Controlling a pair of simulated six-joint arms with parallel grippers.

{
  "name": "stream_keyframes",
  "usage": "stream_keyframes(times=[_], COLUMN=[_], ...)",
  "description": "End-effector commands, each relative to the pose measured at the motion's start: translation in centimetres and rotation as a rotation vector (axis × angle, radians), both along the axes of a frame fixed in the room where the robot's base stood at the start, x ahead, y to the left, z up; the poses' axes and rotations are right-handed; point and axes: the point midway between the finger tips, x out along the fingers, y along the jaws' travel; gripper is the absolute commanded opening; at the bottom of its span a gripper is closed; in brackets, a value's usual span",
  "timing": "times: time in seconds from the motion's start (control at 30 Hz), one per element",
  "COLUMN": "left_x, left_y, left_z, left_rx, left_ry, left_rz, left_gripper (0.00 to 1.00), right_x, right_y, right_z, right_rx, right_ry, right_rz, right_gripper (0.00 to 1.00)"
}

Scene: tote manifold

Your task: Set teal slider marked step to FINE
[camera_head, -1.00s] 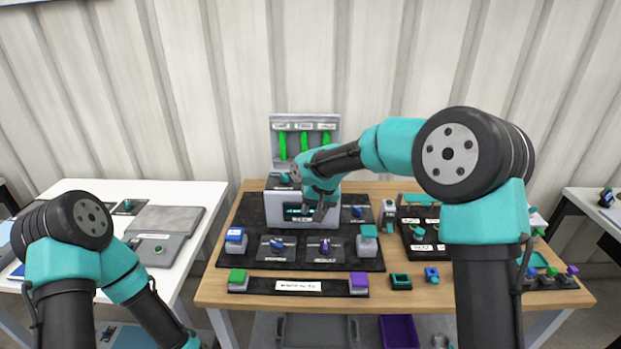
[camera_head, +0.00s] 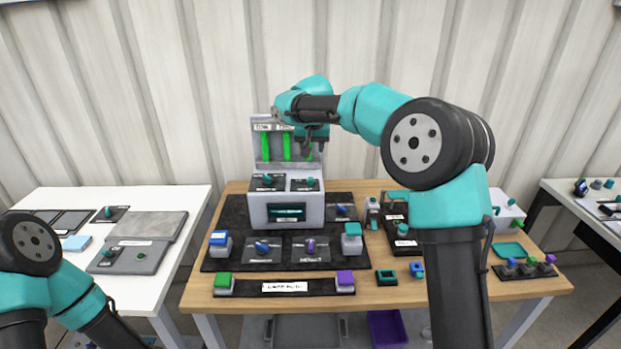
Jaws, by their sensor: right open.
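A grey-white box unit (camera_head: 312,207) stands on the black panel, with a teal piece (camera_head: 287,213) in its dark front window. Small teal-topped controls (camera_head: 267,179) sit on its top. A narrow upright grey piece (camera_head: 373,214) stands to its right. The labels are too small to read, so I cannot tell which teal control is the slider marked step, or its setting. My right gripper (camera_head: 313,149) is open and empty, pointing down above the back of the box, in front of the green-barred back panel. My left gripper is out of the picture; only its arm shows.
My right arm hides part of the wooden table (camera_head: 445,291). A white table (camera_head: 180,202) with grey plates stands left.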

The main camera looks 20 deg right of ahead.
Motion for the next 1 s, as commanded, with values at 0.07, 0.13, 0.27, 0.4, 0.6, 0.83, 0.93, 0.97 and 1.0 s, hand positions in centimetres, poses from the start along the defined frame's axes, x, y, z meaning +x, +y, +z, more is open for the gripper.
stream_keyframes(times=[0.07, 0.13, 0.27, 0.4, 0.6, 0.83, 0.93, 0.97, 1.0], left_x=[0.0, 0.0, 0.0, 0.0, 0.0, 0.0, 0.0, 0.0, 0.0], left_y=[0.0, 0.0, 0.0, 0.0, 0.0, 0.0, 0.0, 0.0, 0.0], left_z=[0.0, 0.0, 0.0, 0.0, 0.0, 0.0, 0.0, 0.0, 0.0], left_rx=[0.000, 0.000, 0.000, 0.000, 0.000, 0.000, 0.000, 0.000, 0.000], left_ry=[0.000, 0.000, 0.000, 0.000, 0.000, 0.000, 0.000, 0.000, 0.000], left_rz=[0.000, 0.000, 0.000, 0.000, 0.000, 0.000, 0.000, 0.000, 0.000], left_gripper=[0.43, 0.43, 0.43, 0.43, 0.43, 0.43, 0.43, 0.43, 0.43], right_x=[0.4, 0.8, 1.6, 2.4, 3.7, 5.1, 5.6, 5.7, 5.8], right_y=[-0.1, -0.2, -0.4, -0.7, -0.9, -1.2, -1.4, -1.4, -1.4], right_z=[-1.0, -2.1, -4.1, -6.3, -9.5, -12.9, -14.0, -14.3, -14.5], right_rx=[0.000, 0.000, -0.001, 0.000, 0.000, 0.000, 0.001, 0.001, 0.001], right_ry=[0.002, 0.003, 0.003, 0.003, 0.002, 0.002, 0.002, 0.001, 0.001], right_rz=[0.000, 0.000, 0.001, -0.001, 0.001, 0.001, 0.000, 0.000, 0.000], right_gripper=[0.45, 0.45, 0.45, 0.45, 0.45, 0.45, 0.45, 0.45, 0.45])
